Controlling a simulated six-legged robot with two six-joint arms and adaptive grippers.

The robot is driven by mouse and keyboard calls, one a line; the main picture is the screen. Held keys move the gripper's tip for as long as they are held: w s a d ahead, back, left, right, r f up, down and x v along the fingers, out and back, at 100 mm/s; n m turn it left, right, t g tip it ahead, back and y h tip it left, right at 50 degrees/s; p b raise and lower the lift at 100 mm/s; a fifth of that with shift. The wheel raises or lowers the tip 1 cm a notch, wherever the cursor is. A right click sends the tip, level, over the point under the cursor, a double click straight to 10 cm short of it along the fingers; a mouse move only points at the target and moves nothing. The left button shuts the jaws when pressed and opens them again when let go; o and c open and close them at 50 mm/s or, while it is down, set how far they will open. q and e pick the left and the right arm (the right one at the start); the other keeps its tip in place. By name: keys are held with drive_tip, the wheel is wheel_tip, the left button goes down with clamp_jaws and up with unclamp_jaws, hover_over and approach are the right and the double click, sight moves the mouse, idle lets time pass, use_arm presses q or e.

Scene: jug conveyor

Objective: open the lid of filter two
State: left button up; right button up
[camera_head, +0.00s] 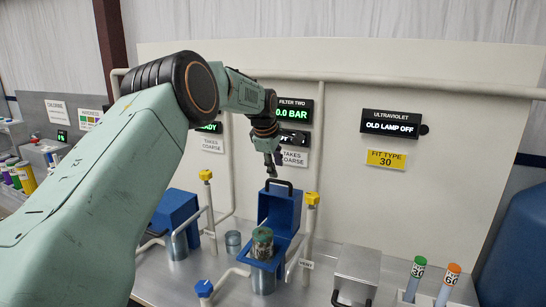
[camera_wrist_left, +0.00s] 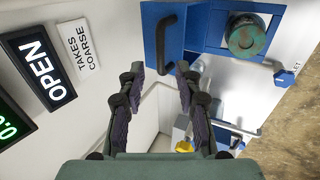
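Filter two's blue lid (camera_head: 283,212) stands raised and upright at the back of its housing, with a black handle (camera_head: 278,184) at its top. The lid (camera_wrist_left: 152,28) and handle (camera_wrist_left: 168,38) also show in the left wrist view. A dark cartridge with a green cap (camera_head: 263,236) sits in the open housing; its cap (camera_wrist_left: 246,36) shows in the wrist view. My left gripper (camera_head: 272,170) is just above the handle. In the wrist view its fingers (camera_wrist_left: 160,72) are apart, with nothing held between them. My right gripper is not in view.
The filter two display (camera_head: 291,113) reads 0.0 BAR, and a sign (camera_wrist_left: 38,68) in the wrist view reads OPEN. Yellow-topped vent valves (camera_head: 312,199) and pipes stand close by. Another blue filter lid (camera_head: 174,211) is to the left; a grey box (camera_head: 357,268) is to the right.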

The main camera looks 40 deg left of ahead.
use_arm(q)
drive_tip(key=v, duration=0.4)
drive_tip(key=shift+f, duration=0.1)
drive_tip(key=shift+w+f, duration=0.1)
drive_tip(key=shift+s, duration=0.2)
